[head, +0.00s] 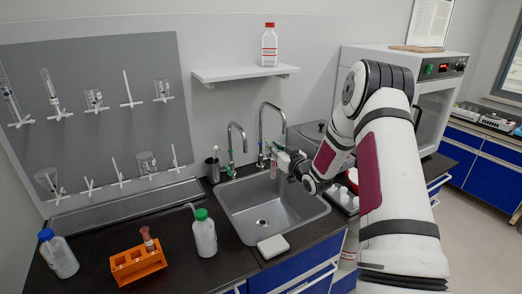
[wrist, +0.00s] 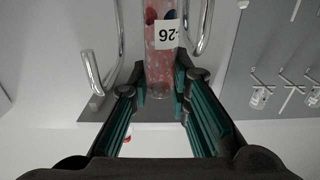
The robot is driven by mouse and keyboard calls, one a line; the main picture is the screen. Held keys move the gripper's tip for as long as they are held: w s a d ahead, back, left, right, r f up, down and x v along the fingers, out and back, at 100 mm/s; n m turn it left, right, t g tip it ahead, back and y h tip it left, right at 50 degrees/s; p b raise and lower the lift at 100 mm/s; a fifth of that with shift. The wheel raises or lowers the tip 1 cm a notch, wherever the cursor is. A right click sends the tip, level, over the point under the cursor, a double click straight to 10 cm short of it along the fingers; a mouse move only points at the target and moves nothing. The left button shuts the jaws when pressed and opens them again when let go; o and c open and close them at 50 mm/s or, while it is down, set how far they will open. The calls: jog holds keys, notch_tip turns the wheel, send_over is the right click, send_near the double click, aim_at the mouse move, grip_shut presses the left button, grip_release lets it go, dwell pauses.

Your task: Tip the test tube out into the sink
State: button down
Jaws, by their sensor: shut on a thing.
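My gripper (head: 283,158) is shut on a test tube (head: 273,168) and holds it over the back of the grey sink (head: 315,212), in front of the taps. In the head view the tube is small and looks roughly upright. In the wrist view the tube (wrist: 161,70) stands between my green-padded fingers (wrist: 165,84). It holds reddish, speckled contents and bears a white label reading 26, upside down in that picture. The tube's upper end is too small to make out in the head view. The sink basin looks empty around its drain.
Two curved taps (head: 262,130) rise close behind the tube. A green-capped bottle (head: 204,235) stands left of the sink, beside an orange rack (head: 138,262) with another tube (head: 148,240). A white block (head: 273,246) lies at the sink's front edge. A shelf (head: 245,73) is above.

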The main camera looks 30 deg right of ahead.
jog(key=d+f+m, duration=0.2)
jog(key=f+m, duration=0.1)
jog(key=m, duration=1)
jog(key=d+f+m+b, duration=0.1)
jog(key=d+f+m, duration=0.1)
jog(key=m, duration=1.1)
jog(key=shift+w+f, duration=0.15)
jog(key=shift+f, duration=0.75)
jog(key=shift+d, duration=0.1)
dwell(0.3)
